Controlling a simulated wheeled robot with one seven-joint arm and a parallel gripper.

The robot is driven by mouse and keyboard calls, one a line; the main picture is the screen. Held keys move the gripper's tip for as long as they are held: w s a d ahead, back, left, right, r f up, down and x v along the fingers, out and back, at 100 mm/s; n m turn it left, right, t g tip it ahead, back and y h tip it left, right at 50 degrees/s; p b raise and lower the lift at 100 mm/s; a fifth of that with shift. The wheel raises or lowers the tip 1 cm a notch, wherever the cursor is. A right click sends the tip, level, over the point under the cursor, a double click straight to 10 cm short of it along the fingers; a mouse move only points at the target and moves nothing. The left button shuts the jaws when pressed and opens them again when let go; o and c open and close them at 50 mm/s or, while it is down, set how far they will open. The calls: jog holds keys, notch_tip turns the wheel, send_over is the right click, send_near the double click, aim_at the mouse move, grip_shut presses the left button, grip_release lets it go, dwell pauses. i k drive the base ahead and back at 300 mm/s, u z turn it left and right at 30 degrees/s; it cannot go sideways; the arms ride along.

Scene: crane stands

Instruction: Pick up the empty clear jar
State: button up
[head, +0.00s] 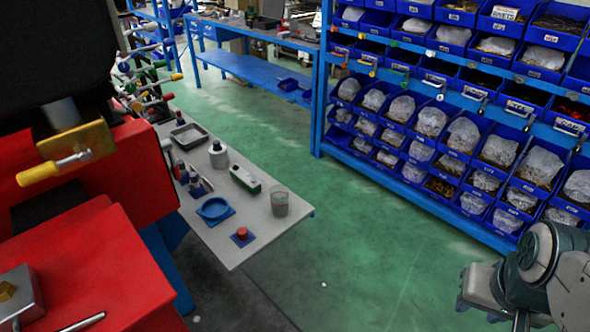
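The clear jar (279,201) stands upright near the right edge of the grey table (228,250). It looks see-through and greyish, and I see nothing in it. My gripper (522,322) is at the bottom right corner, far to the right of the jar and apart from it. The gripper's fingertips run to the bottom edge of the picture, so whether it is open or shut does not show clearly.
Close to the jar are a green and white box (245,179), a blue dish (215,210), a red knob on a blue base (242,236) and a white bottle (218,155). Red machinery (95,260) stands left. Blue bin shelves (430,120) stand right. Green floor between is clear.

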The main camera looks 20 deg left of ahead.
aim_at(279, 194)
jog(key=u, duration=0.8)
jog(key=i, duration=1)
jog(key=u, duration=0.9)
